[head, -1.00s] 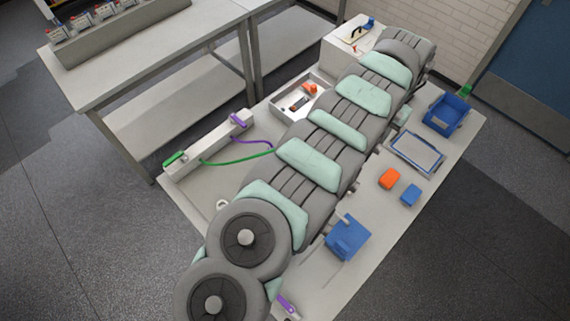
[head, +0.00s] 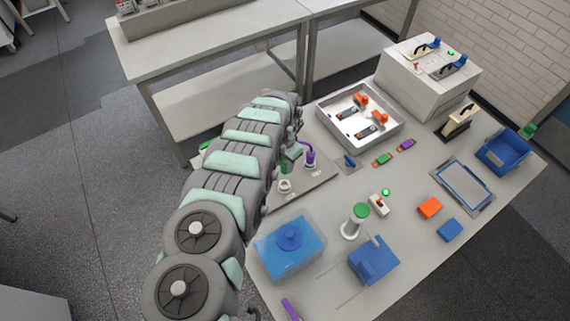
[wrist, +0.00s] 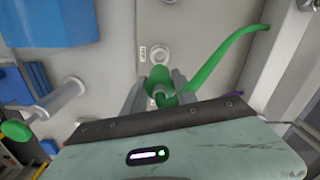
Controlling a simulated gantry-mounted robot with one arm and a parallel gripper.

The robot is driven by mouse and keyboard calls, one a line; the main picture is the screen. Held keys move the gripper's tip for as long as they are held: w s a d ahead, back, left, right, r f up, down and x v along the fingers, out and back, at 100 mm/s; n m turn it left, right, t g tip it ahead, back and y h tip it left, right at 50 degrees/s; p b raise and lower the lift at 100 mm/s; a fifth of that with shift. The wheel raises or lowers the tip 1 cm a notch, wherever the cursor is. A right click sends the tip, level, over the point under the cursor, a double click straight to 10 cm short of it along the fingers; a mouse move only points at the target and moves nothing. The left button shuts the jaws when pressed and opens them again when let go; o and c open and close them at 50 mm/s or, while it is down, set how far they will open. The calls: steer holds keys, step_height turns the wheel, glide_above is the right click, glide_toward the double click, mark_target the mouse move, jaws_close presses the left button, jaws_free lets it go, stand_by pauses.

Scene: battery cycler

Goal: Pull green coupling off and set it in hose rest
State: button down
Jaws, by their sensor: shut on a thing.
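My gripper (wrist: 157,92) is shut on the green coupling (wrist: 158,76) in the wrist view, with one finger on each side. A green hose (wrist: 222,60) curves from it to the upper right. A pale round fitting (wrist: 159,54) lies just beyond the coupling; I cannot tell whether they touch. In the head view the green coupling (head: 284,166) shows beside a purple coupling (head: 309,157) over a grey plate, with a white ring-like fitting (head: 285,186) in front. My arm hides most of the gripper there. I cannot clearly identify the hose rest.
A clear-sided blue box (head: 290,248), a green-topped white post (head: 355,218) and a blue block-like device (head: 373,260) stand in front. A white tray (head: 325,112) with orange-ended items lies behind. Small green and purple pieces lie right of the plate.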

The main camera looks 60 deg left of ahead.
mark_target(285, 173)
steer(key=shift+s+f+b, duration=0.1)
steer(key=shift+f+b, duration=2.85)
steer(key=shift+f, duration=0.5)
steer(key=shift+r+p, duration=0.25)
steer(key=shift+p, duration=0.2)
steer(key=shift+f, duration=0.4)
steer(key=shift+s+f+b, duration=0.1)
steer(key=shift+f+b, duration=0.2)
steer(key=shift+f, duration=0.15)
steer(key=shift+f, duration=0.1)
steer(key=shift+d+f, duration=0.1)
steer(key=shift+f, duration=0.25)
steer(key=shift+f+b, duration=0.5)
steer(key=shift+b, duration=0.15)
